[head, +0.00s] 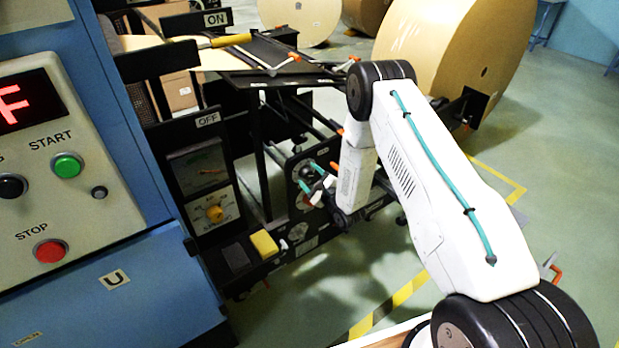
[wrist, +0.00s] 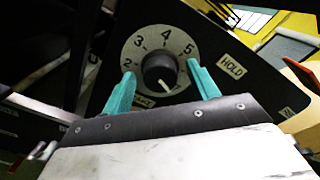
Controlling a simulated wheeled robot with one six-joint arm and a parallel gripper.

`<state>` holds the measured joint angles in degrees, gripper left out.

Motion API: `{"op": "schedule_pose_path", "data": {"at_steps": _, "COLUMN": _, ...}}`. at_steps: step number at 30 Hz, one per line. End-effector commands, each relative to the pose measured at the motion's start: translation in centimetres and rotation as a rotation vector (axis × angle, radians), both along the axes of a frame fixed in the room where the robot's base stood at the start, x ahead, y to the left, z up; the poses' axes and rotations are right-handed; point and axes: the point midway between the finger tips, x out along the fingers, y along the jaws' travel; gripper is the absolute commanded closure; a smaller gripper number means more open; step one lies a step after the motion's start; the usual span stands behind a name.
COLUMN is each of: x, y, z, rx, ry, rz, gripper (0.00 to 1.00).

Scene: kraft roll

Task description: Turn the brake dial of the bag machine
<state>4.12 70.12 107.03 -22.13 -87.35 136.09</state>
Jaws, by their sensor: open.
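The brake dial (wrist: 159,68) is a black round knob on a pale plate numbered from 1 to 5, set in a black panel. The white mark on the knob points down and slightly right. In the wrist view my gripper (wrist: 161,69) is open, its teal fingers on the left and right of the knob, with gaps to it. Whether the fingertips reach down beside the knob, I cannot tell. A small label below the dial is partly hidden by my gripper. In the head view the dial (head: 306,172) is small, with my gripper (head: 318,181) at it.
A HOLD label (wrist: 232,67) sits right of the dial. A control cabinet (head: 120,290) with green START and red STOP buttons stands at the left. A meter panel with an orange knob (head: 215,213) and a yellow block (head: 264,243) are nearby. A big kraft roll (head: 455,45) stands behind.

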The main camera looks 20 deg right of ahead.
Motion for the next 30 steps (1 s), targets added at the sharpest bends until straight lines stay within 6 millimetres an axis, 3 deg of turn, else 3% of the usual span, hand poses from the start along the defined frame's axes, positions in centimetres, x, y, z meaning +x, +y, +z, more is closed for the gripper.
{"op": "schedule_pose_path", "data": {"at_steps": 2, "x": -0.01, "y": 0.0, "z": -0.01, "rx": 0.0, "ry": 0.0, "rz": 0.0, "gripper": 0.4}}
{"op": "schedule_pose_path", "data": {"at_steps": 3, "x": -0.02, "y": 0.01, "z": 0.0, "rx": 0.0, "ry": 0.0, "rz": 0.0, "gripper": 0.46}}
{"op": "schedule_pose_path", "data": {"at_steps": 7, "x": -0.02, "y": 0.01, "z": 0.0, "rx": 0.0, "ry": 0.0, "rz": 0.0, "gripper": 0.82}}
{"op": "schedule_pose_path", "data": {"at_steps": 8, "x": -0.03, "y": 0.01, "z": 0.01, "rx": 0.0, "ry": 0.0, "rz": 0.0, "gripper": 0.85}}
{"op": "schedule_pose_path", "data": {"at_steps": 20, "x": -0.06, "y": 0.11, "z": -0.01, "rx": -0.055, "ry": -0.017, "rz": 0.002, "gripper": 0.85}}
{"op": "schedule_pose_path", "data": {"at_steps": 30, "x": -0.07, "y": 0.08, "z": -0.03, "rx": -0.292, "ry": -0.094, "rz": 0.002, "gripper": 0.85}}
